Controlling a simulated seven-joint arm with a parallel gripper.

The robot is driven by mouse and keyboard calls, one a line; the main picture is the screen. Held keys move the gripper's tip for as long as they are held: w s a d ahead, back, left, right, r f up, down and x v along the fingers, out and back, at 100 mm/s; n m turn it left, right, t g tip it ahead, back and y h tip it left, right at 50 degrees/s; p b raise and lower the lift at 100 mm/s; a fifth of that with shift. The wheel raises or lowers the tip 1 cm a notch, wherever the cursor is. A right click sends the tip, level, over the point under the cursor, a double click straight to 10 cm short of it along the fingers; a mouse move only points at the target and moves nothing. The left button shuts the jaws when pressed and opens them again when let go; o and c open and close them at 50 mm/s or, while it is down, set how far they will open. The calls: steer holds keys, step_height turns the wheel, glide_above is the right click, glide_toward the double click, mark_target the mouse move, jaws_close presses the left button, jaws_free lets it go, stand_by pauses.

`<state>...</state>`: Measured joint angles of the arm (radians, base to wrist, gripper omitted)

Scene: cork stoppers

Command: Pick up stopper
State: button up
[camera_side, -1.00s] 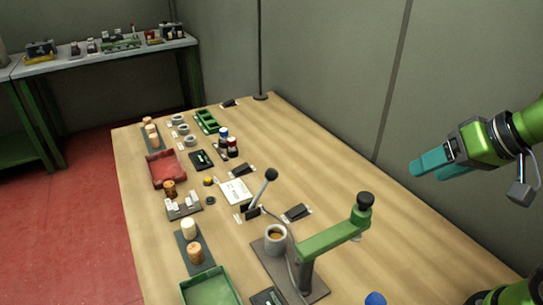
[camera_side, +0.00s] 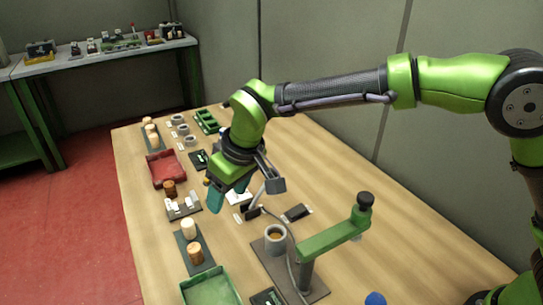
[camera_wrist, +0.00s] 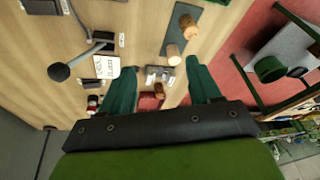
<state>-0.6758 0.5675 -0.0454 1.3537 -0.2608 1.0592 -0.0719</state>
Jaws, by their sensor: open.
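Cork stoppers stand in several places on the wooden table. On the dark mat (camera_side: 182,246) near the front left are a pale stopper (camera_side: 188,228) and a tan stopper (camera_side: 195,253). A darker brown stopper (camera_side: 169,188) stands by the red tray. More pale stoppers (camera_side: 152,133) stand at the far left. My gripper (camera_side: 222,196) is above the table's middle, open and empty, apart from the stoppers. In the wrist view its teal fingers (camera_wrist: 160,66) are spread, with the pale stopper (camera_wrist: 173,55) and tan stopper (camera_wrist: 188,27) ahead of the right finger.
A red tray (camera_side: 150,171) lies at the left edge, and a green tray (camera_side: 207,294) at the front. A holder with white pieces (camera_side: 182,211) is near the mat. A green lever press (camera_side: 328,240) and a mug (camera_side: 276,246) stand right.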

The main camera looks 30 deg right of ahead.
mark_target(189, 224)
steer(key=w+a+r+n+t, duration=0.1)
steer(key=w+a, duration=0.3)
steer(key=a, duration=0.1)
steer(key=x, duration=1.6)
steer(key=shift+s+d+f, duration=0.2)
steer(key=shift+d+f, duration=0.05)
steer(key=shift+f, duration=0.1)
steer(key=shift+c, duration=0.3)
steer(key=c, duration=1)
